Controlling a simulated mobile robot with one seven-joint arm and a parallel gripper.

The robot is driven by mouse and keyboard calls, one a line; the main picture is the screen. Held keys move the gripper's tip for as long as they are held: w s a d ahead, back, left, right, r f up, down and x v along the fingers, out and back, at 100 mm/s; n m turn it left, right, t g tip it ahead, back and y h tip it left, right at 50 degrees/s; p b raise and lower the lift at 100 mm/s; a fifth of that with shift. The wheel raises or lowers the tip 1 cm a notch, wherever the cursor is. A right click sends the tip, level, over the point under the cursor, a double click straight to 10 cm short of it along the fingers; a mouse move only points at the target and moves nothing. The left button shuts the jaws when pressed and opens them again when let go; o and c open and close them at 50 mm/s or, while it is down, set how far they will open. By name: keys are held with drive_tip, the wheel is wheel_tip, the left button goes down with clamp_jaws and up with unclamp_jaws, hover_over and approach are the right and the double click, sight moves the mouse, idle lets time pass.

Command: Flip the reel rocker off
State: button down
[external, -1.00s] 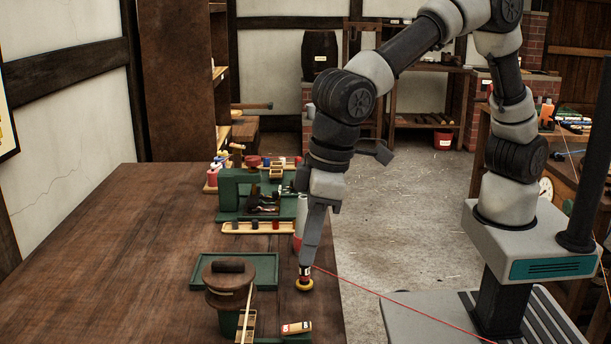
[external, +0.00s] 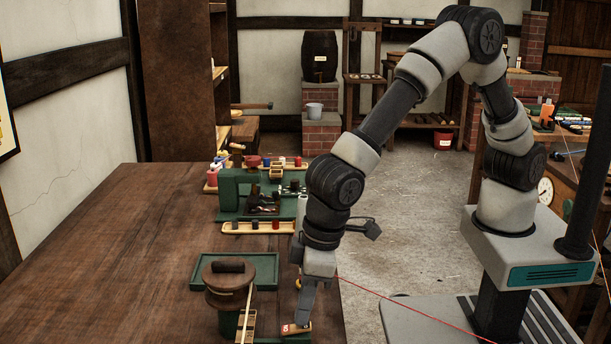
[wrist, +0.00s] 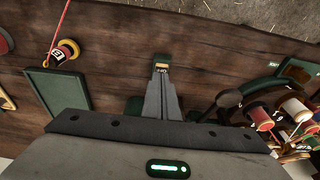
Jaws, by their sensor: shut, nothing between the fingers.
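The rocker (external: 291,328), a small cream and orange piece with a red marked end, sits near the table's front right edge in the external view. My gripper (external: 302,318) is shut and empty, its fingertips pointing down at the rocker's right end. In the wrist view the rocker (wrist: 161,65) shows just beyond the shut fingertips (wrist: 162,84), which partly cover it. I cannot tell whether they touch it. The brown wooden reel (external: 228,290) stands to the left of the rocker.
A green tray (external: 198,286) lies behind the reel. A yellow-ringed spool (wrist: 68,48) with red cord is at upper left in the wrist view. Spools and a green machine (external: 228,190) stand farther back. The table's left side (external: 110,260) is clear.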

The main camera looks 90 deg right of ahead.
drive_tip(key=s+f+t+b, duration=0.1)
drive_tip(key=b, duration=0.4)
drive_tip(key=shift+f+t, duration=0.3)
drive_tip(key=shift+f, duration=0.1)
drive_tip(key=shift+r+p, duration=0.4)
drive_tip(key=shift+r, duration=0.05)
drive_tip(key=shift+w, duration=0.1)
drive_tip(key=shift+w+r, duration=0.1)
drive_tip(key=shift+w, duration=0.65)
